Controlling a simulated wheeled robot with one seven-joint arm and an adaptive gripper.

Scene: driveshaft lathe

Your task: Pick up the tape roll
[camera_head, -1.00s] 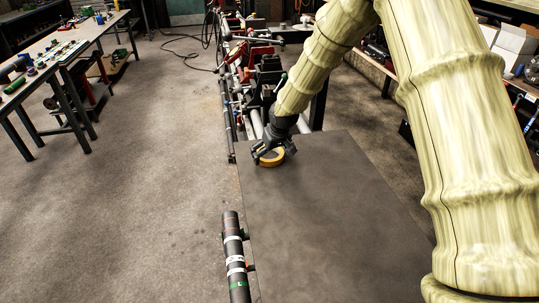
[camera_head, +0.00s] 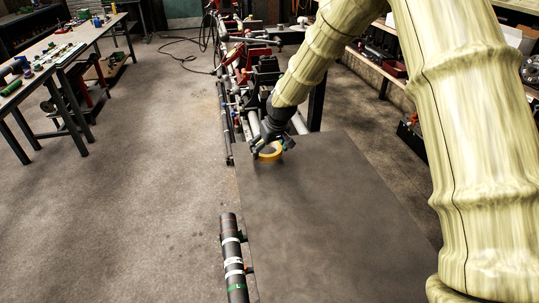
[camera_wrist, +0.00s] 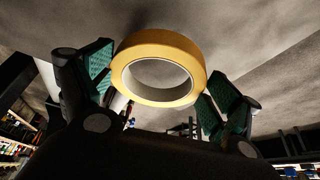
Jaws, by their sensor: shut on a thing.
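The tape roll is a yellow ring (camera_head: 270,152) at the far end of the dark grey table (camera_head: 320,215) in the head view. My gripper (camera_head: 268,147) is shut on it, with one finger on each side of the ring. In the wrist view the tape roll (camera_wrist: 160,52) sits between the two green-padded fingers of my gripper (camera_wrist: 155,85), its hole facing the camera. The roll looks tilted and a little above the table top in the head view.
A black tube with white and green bands (camera_head: 233,258) lies along the table's left edge. A driveshaft lathe with red and black parts (camera_head: 262,75) stands beyond the table. A cluttered workbench (camera_head: 62,48) is at the far left, with open floor between.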

